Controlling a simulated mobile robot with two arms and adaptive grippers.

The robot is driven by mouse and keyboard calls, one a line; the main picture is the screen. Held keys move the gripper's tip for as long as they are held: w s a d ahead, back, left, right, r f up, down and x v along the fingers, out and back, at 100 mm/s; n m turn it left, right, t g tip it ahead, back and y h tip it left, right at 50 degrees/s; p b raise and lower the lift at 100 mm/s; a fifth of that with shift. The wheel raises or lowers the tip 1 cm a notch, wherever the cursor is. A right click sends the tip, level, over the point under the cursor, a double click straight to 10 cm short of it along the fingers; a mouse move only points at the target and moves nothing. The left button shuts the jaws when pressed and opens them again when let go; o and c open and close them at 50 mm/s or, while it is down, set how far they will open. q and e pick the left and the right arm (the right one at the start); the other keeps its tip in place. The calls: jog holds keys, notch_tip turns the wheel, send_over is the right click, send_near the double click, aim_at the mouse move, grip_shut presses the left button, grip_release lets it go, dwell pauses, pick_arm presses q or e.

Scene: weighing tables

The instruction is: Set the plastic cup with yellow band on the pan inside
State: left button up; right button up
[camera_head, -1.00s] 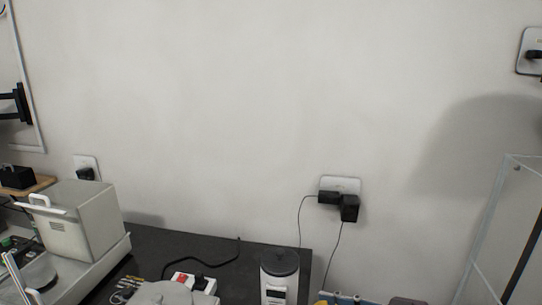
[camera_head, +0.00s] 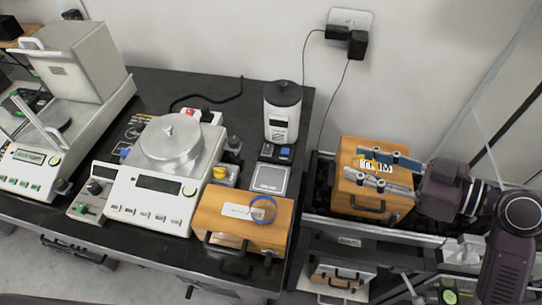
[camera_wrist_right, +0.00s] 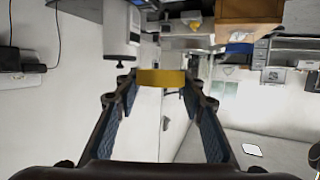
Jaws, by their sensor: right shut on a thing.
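My right gripper (camera_head: 366,168) is at the right in the head view, above a wooden box. It is shut on the plastic cup with the yellow band (camera_wrist_right: 162,78). In the wrist view the yellow band spans between the fingertips; the clear part of the cup is hard to make out. The middle balance (camera_head: 150,200) bears a round metal part (camera_head: 172,140). My left gripper is not in view.
A wooden box (camera_head: 235,232) with a blue ring (camera_head: 263,209) stands at the table's front. A white cylindrical device (camera_head: 282,115) and a small scale (camera_head: 269,178) are near the right edge. Another wooden box (camera_head: 375,205) is under my right gripper. Black tabletop (camera_head: 165,83) is bare at the back.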

jog(key=w+a+r, duration=0.1)
jog(key=w+a, duration=0.4)
jog(key=a, duration=0.4)
jog(key=w+a+r, duration=0.2)
jog(key=w+a, duration=0.3)
jog(key=a, duration=0.4)
jog(key=shift+w+a, duration=0.25)
jog(key=shift+a, duration=0.1)
notch_tip(320, 180, down, 16)
jog(key=shift+f, duration=0.1)
jog(key=shift+f+b, duration=0.5)
jog(key=shift+f, duration=1.2)
